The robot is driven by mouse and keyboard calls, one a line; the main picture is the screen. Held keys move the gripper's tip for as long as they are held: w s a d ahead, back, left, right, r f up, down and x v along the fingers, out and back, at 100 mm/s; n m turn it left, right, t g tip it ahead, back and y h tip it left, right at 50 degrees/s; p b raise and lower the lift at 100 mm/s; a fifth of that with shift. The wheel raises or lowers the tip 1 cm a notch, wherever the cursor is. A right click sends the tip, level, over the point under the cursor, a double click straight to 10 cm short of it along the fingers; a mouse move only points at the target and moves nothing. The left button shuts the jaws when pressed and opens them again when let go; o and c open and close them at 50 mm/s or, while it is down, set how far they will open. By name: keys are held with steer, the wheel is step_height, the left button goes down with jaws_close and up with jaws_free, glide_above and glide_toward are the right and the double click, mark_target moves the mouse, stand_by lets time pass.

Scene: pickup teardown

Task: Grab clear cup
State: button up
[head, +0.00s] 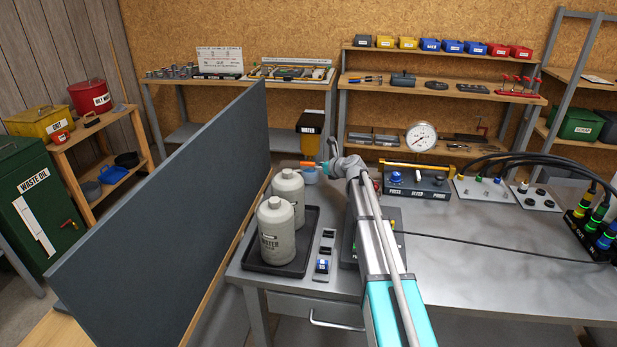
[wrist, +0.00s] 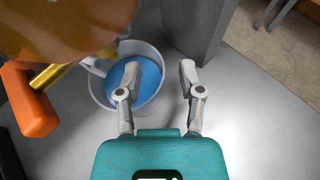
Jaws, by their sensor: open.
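The clear cup (wrist: 98,90) shows in the wrist view as a pale see-through cup with blue liquid (wrist: 150,78) inside and a handle at its upper left. In the head view the cup (head: 310,177) is a small bluish shape, partly hidden by an orange lever and my gripper (head: 328,168). My gripper, seen from the wrist (wrist: 157,72), is open. Its left finger overlaps the cup's inside and its right finger is outside the right wall, so the rim lies between them. I cannot tell whether either finger touches the cup.
A yellow water dispenser (head: 310,143) with an orange lever (wrist: 30,103) and a brass spout (wrist: 52,74) crowds the cup's left side. Two grey bottles (head: 276,232) stand in a black tray (head: 262,263) nearer. A dark partition (head: 170,200) borders the left. Free metal surface lies right of my gripper.

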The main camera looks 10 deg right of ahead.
steer(key=shift+c, duration=0.2)
jaws_close()
steer(key=shift+r, duration=0.25)
stand_by(0.3)
steer(key=shift+r+p, duration=0.4)
steer(key=shift+p, duration=0.3)
steer(key=s+d, duration=0.2)
steer(key=s, duration=0.2)
steer(key=s+d, duration=0.2)
steer(key=s, duration=0.1)
steer(key=s+d, duration=0.3)
steer(key=s, duration=0.1)
steer(key=shift+s, duration=0.3)
steer(key=shift+w+r+p, duration=0.2)
steer(key=shift+r+p, duration=0.4)
steer(key=shift+r, duration=0.05)
step_height(320, 180, up, 12)
steer(key=p, duration=1.2)
steer(key=shift+r, duration=0.2)
steer(key=shift+w+a, duration=0.1)
